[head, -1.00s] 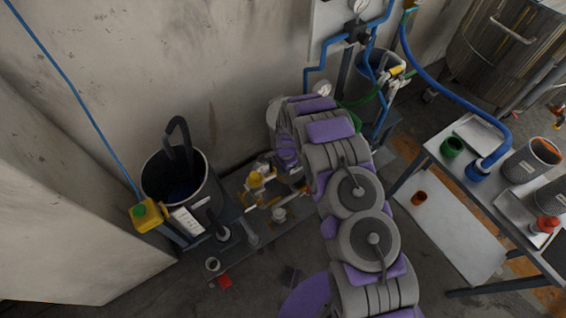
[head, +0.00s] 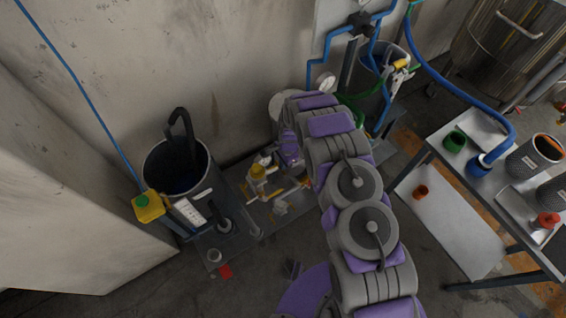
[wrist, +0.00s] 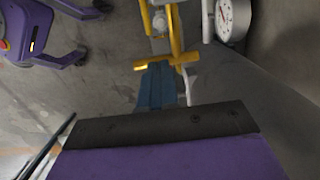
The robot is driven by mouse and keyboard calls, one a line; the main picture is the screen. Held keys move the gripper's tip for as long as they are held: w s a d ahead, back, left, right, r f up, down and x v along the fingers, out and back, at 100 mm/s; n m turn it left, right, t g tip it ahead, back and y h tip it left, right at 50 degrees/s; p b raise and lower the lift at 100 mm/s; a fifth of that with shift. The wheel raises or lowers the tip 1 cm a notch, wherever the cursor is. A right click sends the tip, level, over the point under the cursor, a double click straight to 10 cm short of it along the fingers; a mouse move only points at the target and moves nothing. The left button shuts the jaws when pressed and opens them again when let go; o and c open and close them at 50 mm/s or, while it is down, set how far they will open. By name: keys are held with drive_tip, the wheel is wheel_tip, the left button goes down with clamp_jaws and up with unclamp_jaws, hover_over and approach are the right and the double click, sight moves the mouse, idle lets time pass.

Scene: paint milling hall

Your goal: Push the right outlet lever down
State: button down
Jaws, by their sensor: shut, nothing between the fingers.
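Yellow-handled valve fittings (head: 258,172) stand on a low dark base by the wall in the head view. In the wrist view a yellow crossbar lever (wrist: 181,59) lies just beyond my fingertips, with yellow upright bars behind it. I cannot tell for certain which of these is the right outlet lever. My gripper (wrist: 156,68) shows as blue fingers, shut and empty. The tips overlap the crossbar's left part in the picture; whether they touch it is unclear. In the head view my arm mostly hides the gripper.
A white-faced gauge (wrist: 233,17) is close on the right in the wrist view. A metal table (head: 437,146) with cups stands right of my arm.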

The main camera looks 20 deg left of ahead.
drive_tip(key=shift+s+a+f+p, duration=0.15)
drive_tip(key=shift+f+p, duration=0.1)
drive_tip(key=shift+f, duration=1.25)
drive_tip(key=shift+s+a+f+p, duration=0.1)
drive_tip(key=shift+s+f+p, duration=0.1)
drive_tip(key=shift+f, duration=1.25)
drive_tip(key=shift+r, duration=0.1)
